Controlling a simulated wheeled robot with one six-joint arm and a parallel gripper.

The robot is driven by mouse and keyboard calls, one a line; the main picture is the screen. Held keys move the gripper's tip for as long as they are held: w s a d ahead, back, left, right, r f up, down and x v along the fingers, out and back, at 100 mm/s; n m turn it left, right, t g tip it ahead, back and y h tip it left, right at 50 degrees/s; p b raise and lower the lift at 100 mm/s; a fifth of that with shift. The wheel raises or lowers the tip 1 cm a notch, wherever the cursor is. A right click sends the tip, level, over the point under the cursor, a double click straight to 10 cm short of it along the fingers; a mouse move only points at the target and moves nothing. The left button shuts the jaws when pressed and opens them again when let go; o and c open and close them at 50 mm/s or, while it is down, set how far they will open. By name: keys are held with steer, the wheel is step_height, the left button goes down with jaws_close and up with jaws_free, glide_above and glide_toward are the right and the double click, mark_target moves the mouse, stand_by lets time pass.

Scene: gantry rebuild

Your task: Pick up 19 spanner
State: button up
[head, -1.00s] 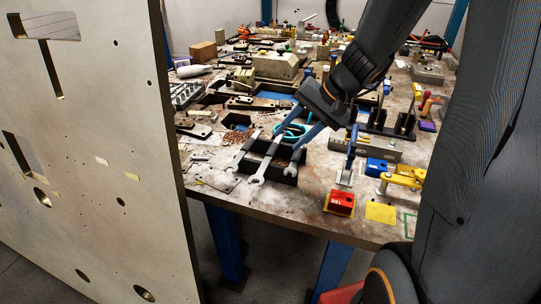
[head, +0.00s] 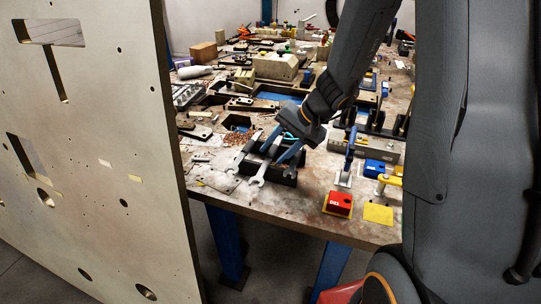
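Several silver open-ended spanners lie side by side in a black holder (head: 274,179) near the table's front edge. The middle spanner (head: 258,181) and the left spanner (head: 234,165) show their open jaws toward me. The right spanner is mostly hidden behind my gripper. No size marks can be read, so I cannot tell which is the 19.
A red block (head: 340,204) and a yellow pad (head: 378,213) lie right of the holder. A blue-handled clamp (head: 349,152) stands behind them. A large pale panel (head: 95,150) fills the left side. Tools and fixtures crowd the table behind.

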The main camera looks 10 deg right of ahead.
jaws_close()
